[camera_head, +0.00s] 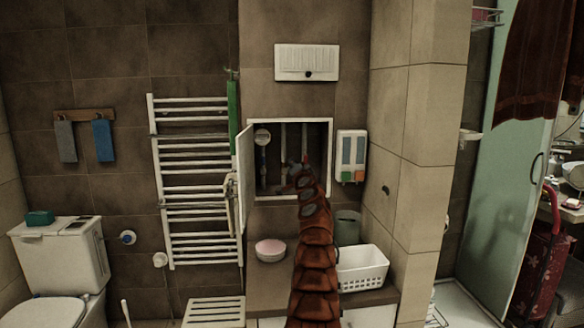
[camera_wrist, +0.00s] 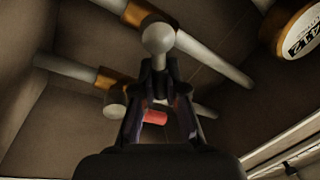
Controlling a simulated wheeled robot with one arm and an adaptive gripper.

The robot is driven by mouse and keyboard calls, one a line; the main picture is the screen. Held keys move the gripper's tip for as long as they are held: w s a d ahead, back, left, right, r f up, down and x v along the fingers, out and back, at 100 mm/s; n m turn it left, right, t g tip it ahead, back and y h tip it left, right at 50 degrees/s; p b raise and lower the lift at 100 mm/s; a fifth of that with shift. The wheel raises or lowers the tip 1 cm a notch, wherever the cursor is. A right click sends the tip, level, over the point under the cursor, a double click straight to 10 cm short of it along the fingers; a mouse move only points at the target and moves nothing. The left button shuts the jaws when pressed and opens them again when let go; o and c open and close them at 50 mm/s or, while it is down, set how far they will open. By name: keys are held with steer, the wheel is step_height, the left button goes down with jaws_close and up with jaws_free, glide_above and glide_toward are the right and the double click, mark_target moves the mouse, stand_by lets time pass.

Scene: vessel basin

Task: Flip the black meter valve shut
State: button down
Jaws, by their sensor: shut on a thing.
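In the wrist view, my gripper (camera_wrist: 160,78) is shut at a valve with a grey round knob (camera_wrist: 158,38), on a pipe with brass-coloured fittings (camera_wrist: 140,14). The dark part between the fingertips appears to be the black meter valve's handle. It is hard to tell apart from the dark fingers, so its exact angle is unclear. In the head view, my gripper (camera_head: 303,172) reaches into the open wall cabinet (camera_head: 290,121), and my arm hides the valve.
A second valve with a red handle (camera_wrist: 154,117) lies just behind my fingers. A round meter (camera_wrist: 302,32) is at upper right in the wrist view. The cabinet door (camera_head: 245,180) stands open on the left. A soap dispenser (camera_head: 350,156) hangs right of the cabinet; a white basket (camera_head: 362,270) stands below.

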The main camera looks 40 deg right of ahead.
steer(key=m, duration=0.1)
steer(key=f+m+h+b, duration=0.1)
steer(key=m, duration=0.1)
steer(key=m+b, duration=0.1)
steer(key=m, duration=0.1)
steer(key=shift+s+d+f, duration=0.3)
steer(key=shift+f, duration=0.05)
steer(key=shift+f+m+g+h+b, duration=0.2)
steer(key=shift+m+h+b, duration=0.05)
steer(key=shift+m, duration=0.6)
steer(key=shift+f+m+g+h+b, duration=0.2)
steer(key=shift+m+h+b, duration=0.05)
steer(key=shift+m, duration=0.6)
steer(key=shift+d, duration=0.1)
steer(key=c, duration=1.2)
jaws_free()
steer(key=shift+s+a+f, duration=0.1)
steer(key=shift+s+a, duration=0.1)
steer(key=shift+a, duration=0.15)
steer(key=v, duration=0.6)
steer(key=shift+s, duration=0.3)
